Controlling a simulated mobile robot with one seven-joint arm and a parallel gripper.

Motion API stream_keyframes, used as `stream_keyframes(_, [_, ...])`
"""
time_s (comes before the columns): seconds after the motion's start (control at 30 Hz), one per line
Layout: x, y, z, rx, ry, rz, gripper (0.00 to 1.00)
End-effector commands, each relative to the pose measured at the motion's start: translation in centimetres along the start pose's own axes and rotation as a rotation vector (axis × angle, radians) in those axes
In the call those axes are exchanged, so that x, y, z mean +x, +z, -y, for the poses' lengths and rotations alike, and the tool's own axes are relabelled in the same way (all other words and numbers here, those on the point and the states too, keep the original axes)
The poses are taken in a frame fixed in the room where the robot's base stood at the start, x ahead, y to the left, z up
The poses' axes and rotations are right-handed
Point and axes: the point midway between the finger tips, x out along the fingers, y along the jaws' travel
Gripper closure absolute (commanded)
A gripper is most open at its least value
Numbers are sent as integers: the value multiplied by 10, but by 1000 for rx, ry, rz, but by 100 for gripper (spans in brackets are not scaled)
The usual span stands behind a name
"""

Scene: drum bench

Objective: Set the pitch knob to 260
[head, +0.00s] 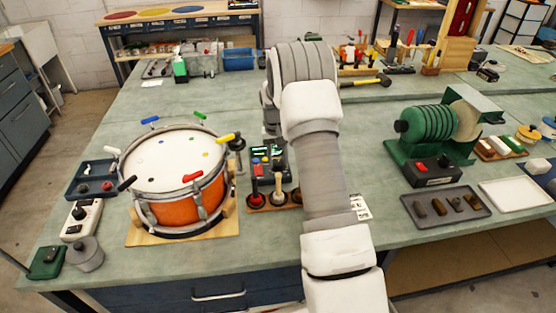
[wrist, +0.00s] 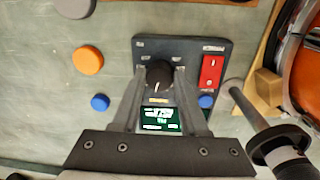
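The pitch knob (wrist: 158,75) is a round black knob on a dark control panel (wrist: 192,53) in the wrist view. Its pale pointer line points down in the picture, toward a lit green display (wrist: 160,121) whose digits are too blurred to read surely. My gripper (wrist: 160,72) has one finger on each side of the knob, its tips close against the knob's sides. In the head view the panel (head: 257,150) is partly hidden by my arm, and the knob and fingertips are not visible.
A red rocker switch (wrist: 212,72) and a blue button (wrist: 206,101) sit right of the knob. An orange disc (wrist: 88,60) lies left of the panel. A green motor-like machine (head: 428,125) is at right.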

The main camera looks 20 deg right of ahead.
Motion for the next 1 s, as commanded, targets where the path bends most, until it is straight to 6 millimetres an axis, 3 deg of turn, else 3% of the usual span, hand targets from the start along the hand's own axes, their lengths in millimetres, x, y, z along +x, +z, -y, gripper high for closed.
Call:
stream_keyframes(0.03, [0,0,0,0,0,0,74])
stream_keyframes(0.2, [0,0,0,0,0,0,100])
stream_keyframes(0.57, [0,0,0,51,1,2,100])
stream_keyframes(1.0, [-1,-1,0,337,1,16,100])
